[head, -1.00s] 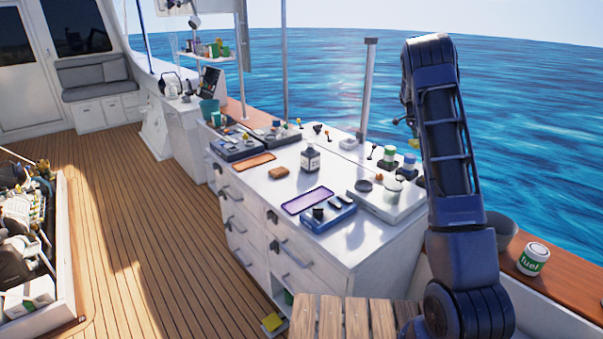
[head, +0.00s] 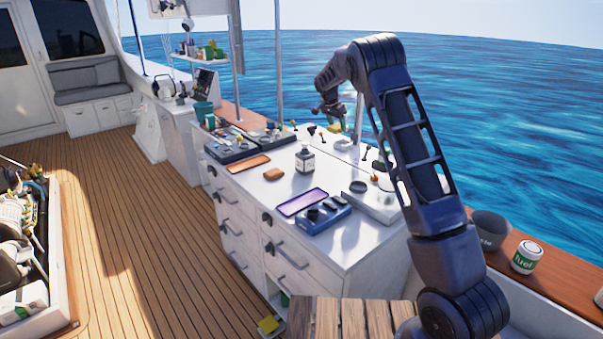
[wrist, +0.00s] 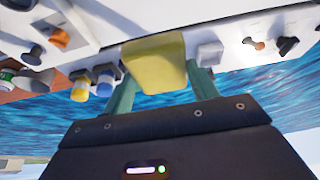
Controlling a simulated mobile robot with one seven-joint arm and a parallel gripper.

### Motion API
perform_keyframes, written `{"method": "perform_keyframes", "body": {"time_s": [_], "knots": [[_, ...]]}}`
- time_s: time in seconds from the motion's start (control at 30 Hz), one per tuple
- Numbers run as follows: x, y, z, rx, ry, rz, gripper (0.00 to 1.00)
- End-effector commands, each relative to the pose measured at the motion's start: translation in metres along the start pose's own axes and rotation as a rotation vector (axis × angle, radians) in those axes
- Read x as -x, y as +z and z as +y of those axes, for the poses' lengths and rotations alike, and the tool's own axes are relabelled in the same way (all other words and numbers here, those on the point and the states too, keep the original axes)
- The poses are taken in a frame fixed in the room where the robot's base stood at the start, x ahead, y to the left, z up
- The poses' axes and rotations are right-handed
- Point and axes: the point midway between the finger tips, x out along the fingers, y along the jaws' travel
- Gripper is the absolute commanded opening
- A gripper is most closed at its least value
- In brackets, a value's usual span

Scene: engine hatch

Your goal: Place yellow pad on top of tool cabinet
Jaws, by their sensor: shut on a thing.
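My gripper (head: 332,110) is raised above the far edge of the white tool cabinet (head: 338,170) in the head view. In the wrist view my gripper (wrist: 163,85) is shut on the yellow pad (wrist: 155,58), a blocky yellow piece between its two greenish fingers. The pad is small and hard to make out in the head view. The cabinet top also shows along the upper part of the wrist view (wrist: 125,18). The pad is held up, and its gap to the surface is unclear.

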Motion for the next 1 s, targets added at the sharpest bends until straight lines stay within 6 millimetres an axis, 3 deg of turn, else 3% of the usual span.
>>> {"method": "perform_keyframes", "body": {"time_s": [0.17, 0.7, 1.0], "knots": [[-0.023, 0.012, -0.001, 0.006, 0.001, -0.001, 0.36], [-0.127, 0.054, -0.001, 0.004, 0.000, 0.000, 0.36], [-0.147, 0.062, -0.001, 0.004, -0.001, 0.000, 0.36]]}}
